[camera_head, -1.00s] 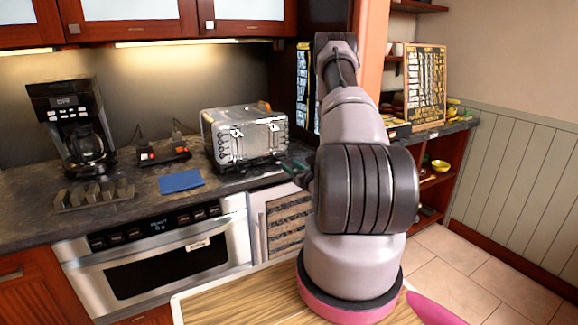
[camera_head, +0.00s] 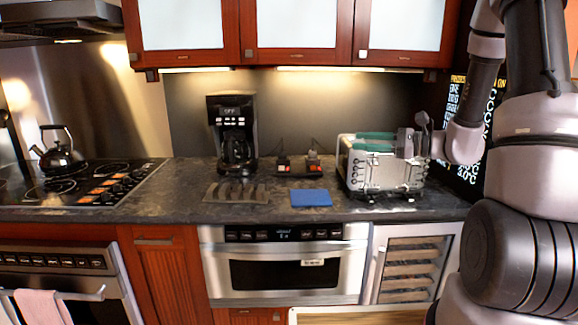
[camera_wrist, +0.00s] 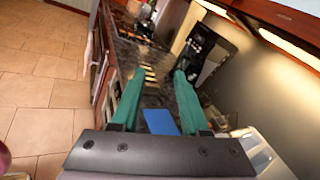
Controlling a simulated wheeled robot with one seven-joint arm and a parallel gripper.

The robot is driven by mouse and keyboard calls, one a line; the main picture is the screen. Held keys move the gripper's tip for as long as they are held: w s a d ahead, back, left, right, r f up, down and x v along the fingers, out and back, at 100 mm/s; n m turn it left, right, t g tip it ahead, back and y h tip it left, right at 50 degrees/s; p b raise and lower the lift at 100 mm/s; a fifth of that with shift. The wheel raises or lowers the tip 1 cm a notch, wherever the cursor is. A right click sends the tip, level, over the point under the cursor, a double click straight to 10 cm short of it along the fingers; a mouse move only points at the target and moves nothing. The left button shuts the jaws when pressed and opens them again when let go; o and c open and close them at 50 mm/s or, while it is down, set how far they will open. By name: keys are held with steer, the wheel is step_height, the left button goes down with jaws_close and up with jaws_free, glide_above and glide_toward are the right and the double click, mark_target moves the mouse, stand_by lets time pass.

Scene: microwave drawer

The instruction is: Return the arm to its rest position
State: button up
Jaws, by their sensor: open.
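My gripper (camera_head: 376,142) is open and empty, its two green fingers pointing left. In the head view it shows in front of the upper part of the silver toaster (camera_head: 383,172). I cannot tell from this view how far apart they are. My arm is raised and folded at the right of the head view. In the wrist view my gripper (camera_wrist: 155,85) has its green fingers spread, with the counter and the blue cloth (camera_wrist: 161,122) seen between and below them. The microwave drawer (camera_head: 285,268) below the counter is shut.
A kettle (camera_head: 60,150) is on the stove at left. Upper cabinets (camera_head: 300,28) hang above. Tiled floor (camera_wrist: 45,85) is open in front.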

steer(key=s+a+r+n+g+h, duration=0.2)
steer(key=s+n+g+h, duration=0.1)
steer(key=s+n, duration=0.3)
steer(key=s+a+r+n+g+h, duration=0.2)
steer(key=s+r+n+g+h, duration=0.1)
steer(key=s, duration=0.5)
steer(key=s+d+r+n+t+h, duration=0.5)
steer(key=d+r+t+h, duration=0.1)
steer(key=d+r+h, duration=0.1)
steer(key=shift+s+d+h, duration=0.35)
steer(key=shift+d+h, duration=0.05)
steer(key=shift+d, duration=0.3)
